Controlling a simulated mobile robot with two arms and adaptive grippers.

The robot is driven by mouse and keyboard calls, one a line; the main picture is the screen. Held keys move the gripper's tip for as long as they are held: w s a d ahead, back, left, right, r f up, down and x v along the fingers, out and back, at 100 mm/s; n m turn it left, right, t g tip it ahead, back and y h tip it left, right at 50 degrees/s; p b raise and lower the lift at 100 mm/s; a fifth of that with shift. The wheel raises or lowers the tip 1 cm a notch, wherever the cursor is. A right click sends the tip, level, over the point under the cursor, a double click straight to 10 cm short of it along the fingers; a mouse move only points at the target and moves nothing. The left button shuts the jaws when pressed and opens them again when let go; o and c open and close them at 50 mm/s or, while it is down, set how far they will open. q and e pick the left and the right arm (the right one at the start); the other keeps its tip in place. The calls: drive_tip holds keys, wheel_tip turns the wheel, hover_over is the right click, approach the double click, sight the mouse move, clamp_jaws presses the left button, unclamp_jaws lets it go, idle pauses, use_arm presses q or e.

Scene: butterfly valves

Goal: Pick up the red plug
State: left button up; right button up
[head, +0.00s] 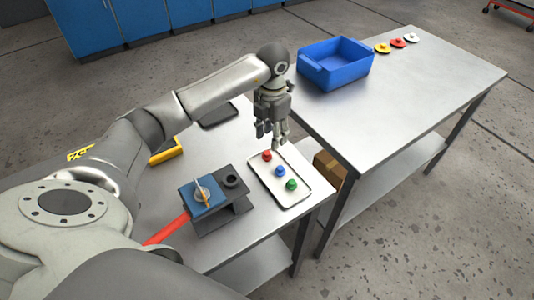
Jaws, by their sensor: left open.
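The red plug (267,156) stands at the far end of a white tray (296,200) on the near metal table. A blue plug (280,171) and a green plug (291,184) stand in a row with it on the same tray. My left gripper (271,142) points down just above and behind the red plug. Its fingers are open and hold nothing. Whether a fingertip touches the plug cannot be told. My right gripper is not in view.
Left of the tray is a dark fixture (222,217) with a blue block and valve handle. A dark flat tray (218,117) and a yellow object (166,151) lie behind. A second table (402,97) holds a blue bin (335,64) and several coloured discs.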

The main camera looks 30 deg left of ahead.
sight(267, 152)
use_arm(q)
drive_tip(key=shift+f, duration=0.35)
drive_tip(key=shift+s+a+f+p, duration=0.2)
drive_tip(key=shift+f+p, duration=0.2)
drive_tip(key=shift+f, duration=0.2)
drive_tip(key=f, duration=0.1)
drive_tip(key=f+p, duration=0.1)
drive_tip(key=f, duration=0.1)
drive_tip(key=shift+s+a+f, duration=0.1)
drive_tip(key=shift+s+a, duration=0.05)
drive_tip(key=shift+s, duration=0.15)
drive_tip(key=shift+w+f, duration=0.1)
drive_tip(key=shift+f, duration=0.4)
drive_tip(key=c, duration=0.8)
